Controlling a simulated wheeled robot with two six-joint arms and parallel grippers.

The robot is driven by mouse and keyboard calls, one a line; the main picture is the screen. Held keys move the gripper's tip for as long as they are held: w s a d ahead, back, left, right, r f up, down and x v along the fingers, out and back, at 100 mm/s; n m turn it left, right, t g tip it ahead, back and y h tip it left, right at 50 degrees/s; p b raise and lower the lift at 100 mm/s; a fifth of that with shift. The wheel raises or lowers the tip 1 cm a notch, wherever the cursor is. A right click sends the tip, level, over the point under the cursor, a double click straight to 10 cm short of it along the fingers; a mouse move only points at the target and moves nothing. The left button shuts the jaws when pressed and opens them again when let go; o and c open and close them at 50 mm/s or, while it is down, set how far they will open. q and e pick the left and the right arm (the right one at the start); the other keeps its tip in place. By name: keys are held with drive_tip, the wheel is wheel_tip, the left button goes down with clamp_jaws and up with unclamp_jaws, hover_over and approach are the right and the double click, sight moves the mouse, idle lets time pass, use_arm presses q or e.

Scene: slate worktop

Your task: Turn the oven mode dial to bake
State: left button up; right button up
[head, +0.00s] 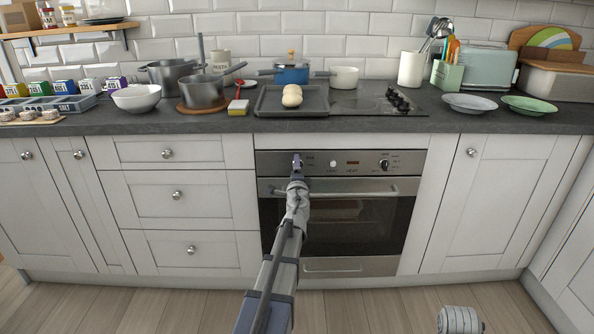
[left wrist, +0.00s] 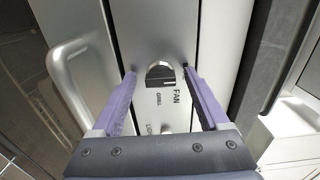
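The oven (head: 338,205) is built in under the worktop, with a control panel along its top. In the left wrist view, a round dial (left wrist: 159,72) with a silver face and a dark side has FAN and GRILL labels beside it. In the head view my left gripper (head: 297,157) covers this dial. In the left wrist view my left gripper (left wrist: 159,75) is open, its purple fingers on either side of the dial. I cannot tell whether they touch it. BAKE is not readable, and the dial's setting is unclear. My right gripper is out of view.
A second dial (head: 384,164), a white knob (head: 333,163) and a small display (head: 352,163) sit along the panel. The oven door handle (head: 375,190) sticks out below. A tray with buns (head: 292,113) rests above, near the worktop edge.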

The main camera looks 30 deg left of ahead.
use_arm(q)
drive_tip(key=v, duration=0.7)
drive_tip(key=shift+s+d, duration=0.25)
drive_tip(key=shift+s, duration=0.05)
idle(0.4)
drive_tip(key=s+d+f+n+g+h, duration=0.2)
drive_tip(key=s+d+f+n+g, duration=0.25)
drive_tip(key=d+f, duration=0.55)
drive_tip(key=s+d+f+n+g+h, duration=0.2)
drive_tip(key=s+d+f+n+g, duration=0.3)
drive_tip(key=d, duration=0.9)
drive_tip(key=s+d+f+m+g+h, duration=0.1)
drive_tip(key=s+d+f+g+h, duration=0.15)
drive_tip(key=s+d, duration=0.6)
drive_tip(key=s+d+f+m+g+h, duration=0.2)
drive_tip(key=s+d+f+g, duration=0.15)
drive_tip(key=s+d, duration=0.45)
wheel_tip(320, 180, up, 34)
drive_tip(key=w+p, duration=0.1)
drive_tip(key=p, duration=3.4)
drive_tip(key=shift+d+n, duration=0.35)
